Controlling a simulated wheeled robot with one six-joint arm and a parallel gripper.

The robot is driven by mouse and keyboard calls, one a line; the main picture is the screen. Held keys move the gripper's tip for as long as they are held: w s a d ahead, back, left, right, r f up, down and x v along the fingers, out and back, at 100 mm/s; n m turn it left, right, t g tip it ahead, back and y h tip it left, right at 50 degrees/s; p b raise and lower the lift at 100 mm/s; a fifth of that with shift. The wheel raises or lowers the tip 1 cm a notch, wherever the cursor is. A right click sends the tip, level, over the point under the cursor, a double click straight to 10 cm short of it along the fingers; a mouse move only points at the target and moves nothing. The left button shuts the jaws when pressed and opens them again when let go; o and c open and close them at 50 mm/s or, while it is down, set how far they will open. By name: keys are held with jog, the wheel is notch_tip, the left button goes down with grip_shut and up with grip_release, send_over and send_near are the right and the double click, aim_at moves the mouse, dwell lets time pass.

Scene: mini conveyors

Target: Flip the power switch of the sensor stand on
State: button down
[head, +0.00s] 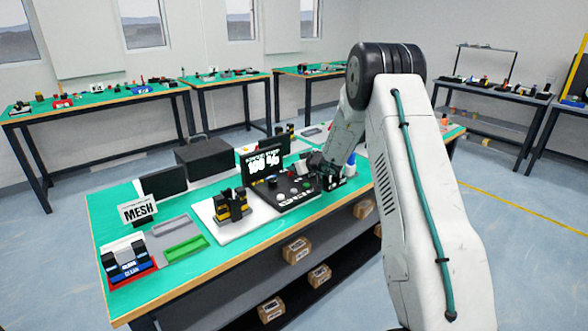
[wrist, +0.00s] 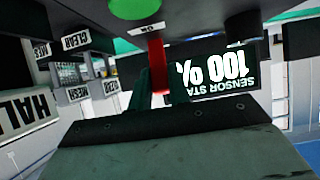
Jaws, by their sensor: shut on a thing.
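The wrist view is upside down. It shows the sensor stand's screen (wrist: 225,75), lit and reading 100 %. A red switch lever (wrist: 157,62) stands beside a small plate (wrist: 148,29) that appears to read ON. My gripper (wrist: 160,88) is shut on the red lever, with a finger on either side of it. In the head view, the sensor stand's screen (head: 263,165) faces me, and the dark control panel (head: 293,197) lies in front of it. My gripper (head: 317,162) reaches down at the panel's far right; its fingertips and the lever are hidden there.
Left of the panel is a white board (head: 212,230) with a black and yellow device. A MESH sign (head: 138,209) and green tray (head: 186,248) stand farther left.

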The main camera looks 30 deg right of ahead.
jog(key=c, duration=1.3)
grip_release()
jog(key=shift+a, duration=0.2)
jog(key=shift+d, duration=0.2)
jog(key=shift+s+d+r, duration=0.1)
jog(key=shift+s, duration=0.15)
jog(key=v, duration=0.7)
jog(key=shift+s, duration=0.15)
jog(key=shift+r, duration=0.1)
